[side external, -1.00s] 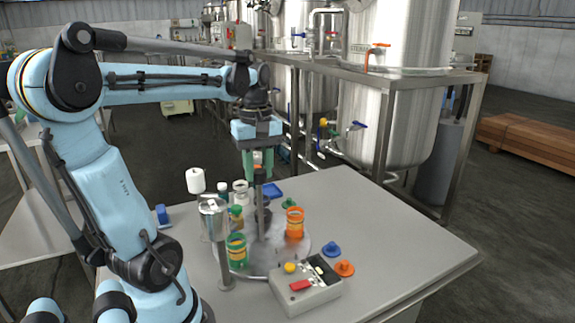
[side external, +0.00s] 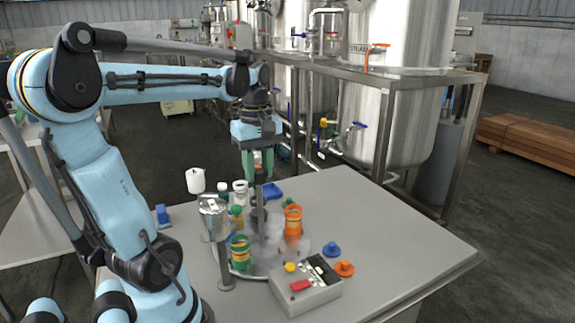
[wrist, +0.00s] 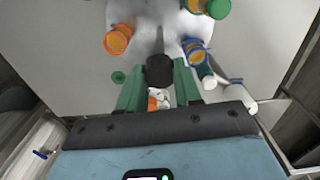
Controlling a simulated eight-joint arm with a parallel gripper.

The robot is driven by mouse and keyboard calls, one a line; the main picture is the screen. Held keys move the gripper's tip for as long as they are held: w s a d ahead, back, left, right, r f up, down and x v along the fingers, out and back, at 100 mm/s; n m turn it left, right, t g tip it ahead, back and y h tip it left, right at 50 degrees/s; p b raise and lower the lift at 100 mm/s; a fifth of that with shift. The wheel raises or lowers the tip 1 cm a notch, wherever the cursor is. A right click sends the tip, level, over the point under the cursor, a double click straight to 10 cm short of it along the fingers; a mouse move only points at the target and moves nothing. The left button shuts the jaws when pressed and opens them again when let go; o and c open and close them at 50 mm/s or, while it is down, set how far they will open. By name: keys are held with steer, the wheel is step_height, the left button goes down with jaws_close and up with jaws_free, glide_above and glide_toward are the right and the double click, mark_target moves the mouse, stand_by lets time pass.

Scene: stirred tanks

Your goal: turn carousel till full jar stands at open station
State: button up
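The carousel (side external: 262,268) is a grey round disc on the table with a dark upright post at its middle. My gripper (side external: 262,178) points down over the post, its green fingers on either side of the dark knob (wrist: 160,70) at its top. An orange jar (side external: 293,222) stands at the disc's right and a green jar (side external: 240,254) with an orange band at its front left. Other jars stand at the back left, including a blue one with an orange top (wrist: 194,50). Pale vapour (side external: 272,232) hides part of the disc. I cannot tell which jar is full.
A metal canister on a stand (side external: 212,212) rises at the disc's left front. A control box (side external: 304,287) with red and yellow buttons stands in front. A blue lid (side external: 331,249) and an orange lid (side external: 344,269) lie on the right. The table's right side is clear.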

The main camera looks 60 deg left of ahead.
steer(key=o, duration=0.4)
steer(key=shift+r, duration=0.1)
step_height(320, 180, up, 12)
stand_by(0.6)
steer(key=w+d+f+m+t, duration=0.2)
steer(key=d+f+m+t, duration=0.1)
steer(key=d+f+m, duration=0.5)
steer(key=w+d+f+m+t, duration=0.2)
steer(key=d+f+m+t, duration=0.2)
steer(key=d+f+m, duration=0.5)
steer(key=shift+w+d+m, duration=0.2)
steer(key=shift+d+m, duration=0.35)
steer(key=shift+m, duration=0.25)
